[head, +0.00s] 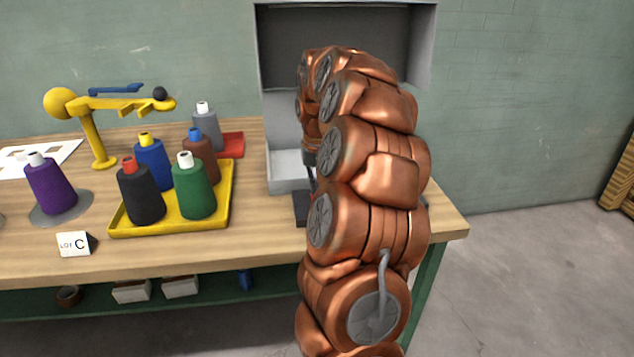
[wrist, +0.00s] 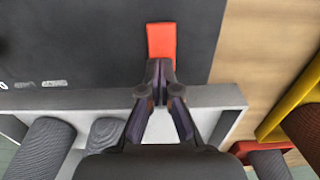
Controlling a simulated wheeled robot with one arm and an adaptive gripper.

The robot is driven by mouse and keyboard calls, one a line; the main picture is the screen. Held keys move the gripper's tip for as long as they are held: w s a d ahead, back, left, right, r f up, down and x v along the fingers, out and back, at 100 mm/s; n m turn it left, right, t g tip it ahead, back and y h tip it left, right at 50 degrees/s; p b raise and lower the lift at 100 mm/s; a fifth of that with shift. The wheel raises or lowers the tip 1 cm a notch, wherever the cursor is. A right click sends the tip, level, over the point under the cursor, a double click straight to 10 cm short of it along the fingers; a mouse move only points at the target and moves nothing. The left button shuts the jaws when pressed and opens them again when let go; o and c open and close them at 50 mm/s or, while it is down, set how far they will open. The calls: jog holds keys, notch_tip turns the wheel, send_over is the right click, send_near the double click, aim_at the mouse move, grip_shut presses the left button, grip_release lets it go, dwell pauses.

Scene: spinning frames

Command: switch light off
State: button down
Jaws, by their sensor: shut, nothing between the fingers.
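An orange-red switch piece (wrist: 161,42) stands out on a dark panel (wrist: 80,42) with small white marks at its left in the wrist view. My gripper (wrist: 160,70) is shut and empty. Its tips are at the lower end of the orange-red piece; I cannot tell whether they touch it. A grey booth (head: 423,50) with a dark inside stands at the back of the table behind my arm. No lit lamp shows in either view.
The wooden table (head: 200,255) holds a yellow tray (head: 165,228) of several thread cones, a purple cone (head: 50,186), a yellow stand (head: 97,138) and a card (head: 74,245), left of my arm. The floor (head: 530,270) at right is clear.

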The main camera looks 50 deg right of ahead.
jog(key=shift+w+f, duration=0.1)
jog(key=shift+f, duration=0.1)
dwell(0.3)
dwell(0.3)
jog(key=shift+s+a+r, duration=0.4)
jog(key=shift+s, duration=0.2)
jog(key=shift+r, duration=0.1)
notch_tip(320, 180, up, 14)
jog(key=w+d+p, duration=0.1)
jog(key=shift+w+d+f, duration=0.15)
jog(key=shift+w+f, duration=0.05)
jog(key=shift+w, duration=0.2)
dwell(0.5)
dwell(0.8)
